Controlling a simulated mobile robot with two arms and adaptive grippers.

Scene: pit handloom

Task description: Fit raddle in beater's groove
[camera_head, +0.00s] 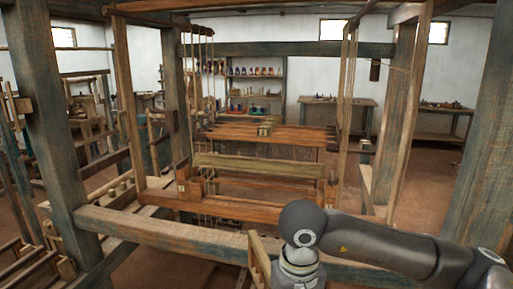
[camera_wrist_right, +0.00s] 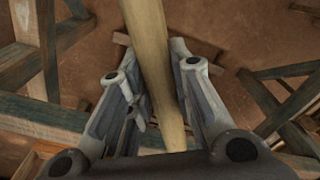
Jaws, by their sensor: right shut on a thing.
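My right gripper (camera_wrist_right: 154,52) is shut on a long pale wooden bar, which looks like the raddle (camera_wrist_right: 155,80). The bar runs between the two fingers and past their tips. In the head view part of the pale raddle (camera_head: 257,262) shows beside my right wrist, at the bottom centre, in front of the loom's front beam. The beater seems to be the hanging wooden frame, with its lower reddish bar (camera_head: 240,209) behind that beam. The raddle is apart from it. I cannot make out the groove. My left gripper is not in view.
The loom's thick front beam (camera_head: 165,232) crosses between my right arm and the beater. Heavy posts stand at left (camera_head: 50,130) and right (camera_head: 485,130). Cords (camera_head: 346,90) hang inside the frame. Shelves (camera_head: 256,85) and a table (camera_head: 335,101) stand at the back.

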